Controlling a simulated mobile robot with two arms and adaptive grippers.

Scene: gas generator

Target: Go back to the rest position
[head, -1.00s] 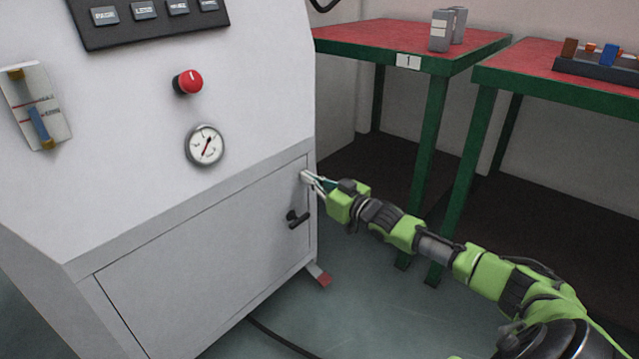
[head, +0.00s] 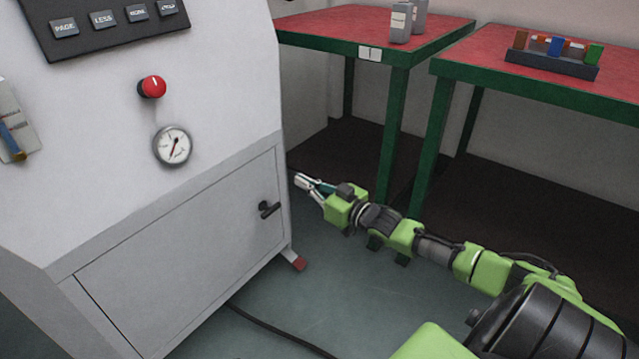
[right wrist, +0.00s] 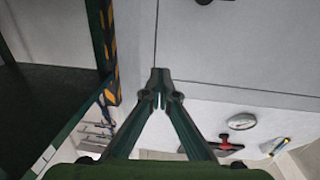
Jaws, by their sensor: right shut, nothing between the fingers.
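My right gripper (head: 308,187) is shut and empty, held in the air just right of the white generator cabinet (head: 250,70), in front of the tables. In the right wrist view its two fingers (right wrist: 160,78) meet at the tips with nothing between them. The arm reaches in from the lower right in the head view. The cabinet door (head: 180,255) looks shut, and its black handle (head: 269,209) is left of and below the gripper, apart from it. My left gripper is not in view.
A red-topped table (head: 325,27) with grey canisters (head: 401,22) stands behind. A second table (head: 610,90) holds a dark rack (head: 550,63) of coloured blocks. The cabinet carries a red knob (head: 152,87) and a gauge (head: 173,146). A black cable (head: 275,328) crosses the open floor.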

